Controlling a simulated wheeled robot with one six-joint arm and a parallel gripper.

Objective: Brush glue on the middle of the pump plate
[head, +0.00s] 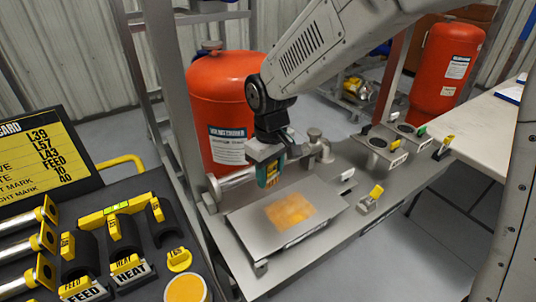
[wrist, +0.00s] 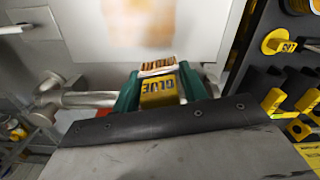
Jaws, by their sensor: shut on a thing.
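The pump plate (head: 252,222) is a pale flat plate on the grey skid, a little below the middle of the head view. A blotchy orange-yellow patch (head: 291,210) covers its middle; the patch also shows blurred in the wrist view (wrist: 138,22). My gripper (head: 270,172) is at the plate's far edge, beyond the patch. In the wrist view, its green fingers are shut on a yellow block labelled GLUE (wrist: 160,92), which I take for the glue brush.
A red tank (head: 222,95) stands behind the plate, with pipework (head: 318,147) near my gripper. A dark rack (head: 130,225) with labelled holders is at left. Cups (head: 378,142) and yellow tags sit on the skid at right. A pale table (head: 485,135) is farther right.

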